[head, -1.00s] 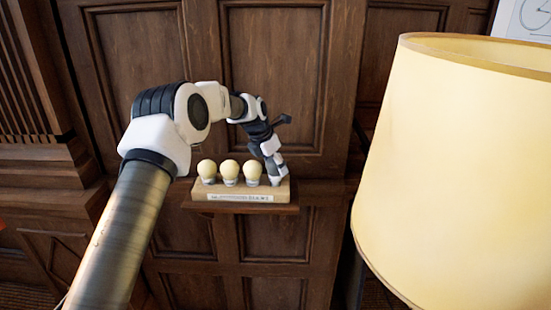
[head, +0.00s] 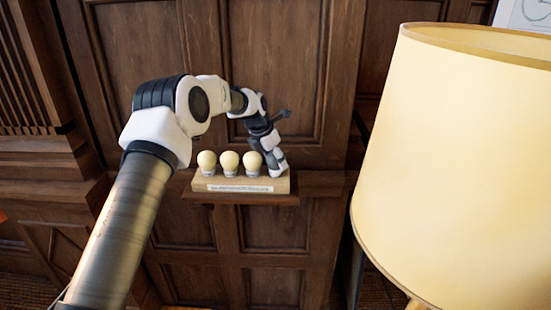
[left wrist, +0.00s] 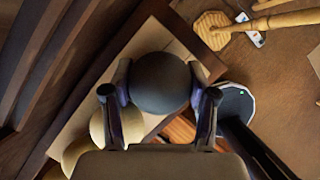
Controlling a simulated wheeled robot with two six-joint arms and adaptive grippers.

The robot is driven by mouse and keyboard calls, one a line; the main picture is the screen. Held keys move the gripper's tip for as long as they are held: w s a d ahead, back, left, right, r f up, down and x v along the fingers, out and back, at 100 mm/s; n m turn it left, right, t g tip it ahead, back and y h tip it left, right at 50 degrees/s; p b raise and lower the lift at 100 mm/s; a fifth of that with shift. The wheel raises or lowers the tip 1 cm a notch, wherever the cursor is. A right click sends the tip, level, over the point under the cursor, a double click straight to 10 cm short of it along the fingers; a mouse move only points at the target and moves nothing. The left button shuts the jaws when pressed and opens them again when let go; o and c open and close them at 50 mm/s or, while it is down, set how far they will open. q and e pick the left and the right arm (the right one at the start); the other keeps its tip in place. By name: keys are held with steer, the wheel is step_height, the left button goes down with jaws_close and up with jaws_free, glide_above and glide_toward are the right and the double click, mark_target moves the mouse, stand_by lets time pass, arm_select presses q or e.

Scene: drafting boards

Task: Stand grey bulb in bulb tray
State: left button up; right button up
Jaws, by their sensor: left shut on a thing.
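The grey bulb (left wrist: 160,83) shows as a dark round globe in the left wrist view. My left gripper (left wrist: 160,100) is shut on it, one finger on each side. The bulb tray (head: 240,187) is a pale wooden block with a label on its front, on a small ledge against the panelled wall. Several places along it are taken by cream bulbs (head: 229,161) standing upright. In the head view my left gripper (head: 277,169) is at the tray's right end, and hides the grey bulb. The bulb's base is hidden, so I cannot tell whether it is seated. My right gripper is out of view.
A large cream lampshade (head: 455,165) fills the right of the head view. Dark wood panelling (head: 270,75) stands close behind the tray. In the left wrist view, a wooden lamp-like object (left wrist: 215,27) and a dark round base (left wrist: 236,103) lie well below.

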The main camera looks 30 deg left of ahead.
arm_select(q)
steer(key=shift+f, duration=0.15)
steer(key=o, duration=1)
steer(key=v, duration=1.2)
steer(key=shift+f, duration=0.1)
